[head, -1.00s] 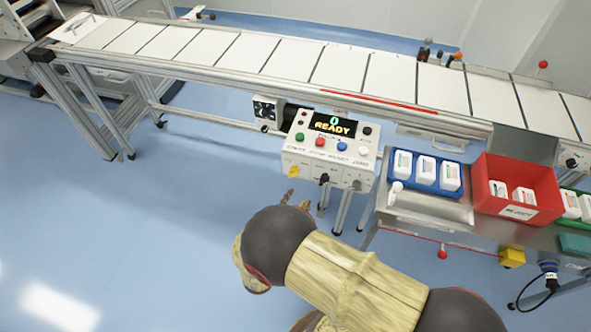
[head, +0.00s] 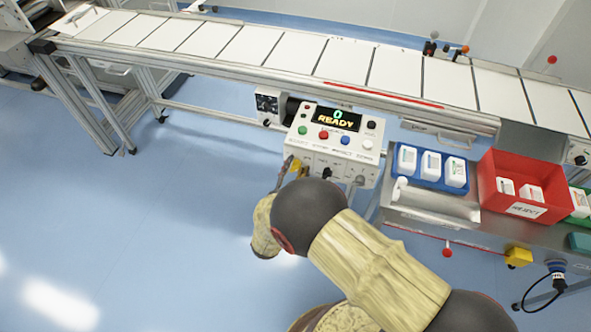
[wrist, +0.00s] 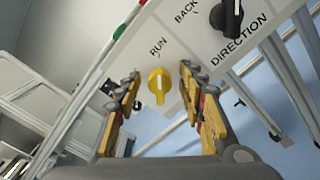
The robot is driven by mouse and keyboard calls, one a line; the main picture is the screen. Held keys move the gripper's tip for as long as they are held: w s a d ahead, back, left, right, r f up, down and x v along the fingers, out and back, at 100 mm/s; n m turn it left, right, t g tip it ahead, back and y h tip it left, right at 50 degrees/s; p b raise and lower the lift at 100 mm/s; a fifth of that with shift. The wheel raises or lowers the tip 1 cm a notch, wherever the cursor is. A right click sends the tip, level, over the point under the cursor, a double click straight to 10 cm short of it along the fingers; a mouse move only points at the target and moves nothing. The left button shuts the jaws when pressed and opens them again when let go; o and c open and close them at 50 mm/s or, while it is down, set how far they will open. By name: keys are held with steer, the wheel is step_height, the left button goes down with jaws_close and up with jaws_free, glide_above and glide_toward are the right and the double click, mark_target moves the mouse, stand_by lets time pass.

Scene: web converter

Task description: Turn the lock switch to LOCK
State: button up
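The yellow switch (wrist: 158,86) sits on the front face of the white control box, beside the printed word RUN. Its ridge and pale line stand roughly upright in the wrist view. In the head view the yellow switch (head: 296,165) is at the lower left of the box (head: 322,160). No LOCK label is readable. My gripper (wrist: 158,77) is open, with one finger on each side of the switch and visible gaps to it. In the head view my gripper (head: 290,172) is at the box's lower left, partly hidden by my arm.
A black switch (wrist: 228,17) marked DIRECTION and BACK is right of the yellow one. Coloured buttons and a READY display (head: 336,119) are on top of the box. The conveyor (head: 290,50) runs behind. A steel table with a red bin (head: 512,208) is at right.

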steer(key=c, duration=0.3)
jaws_close()
stand_by(0.3)
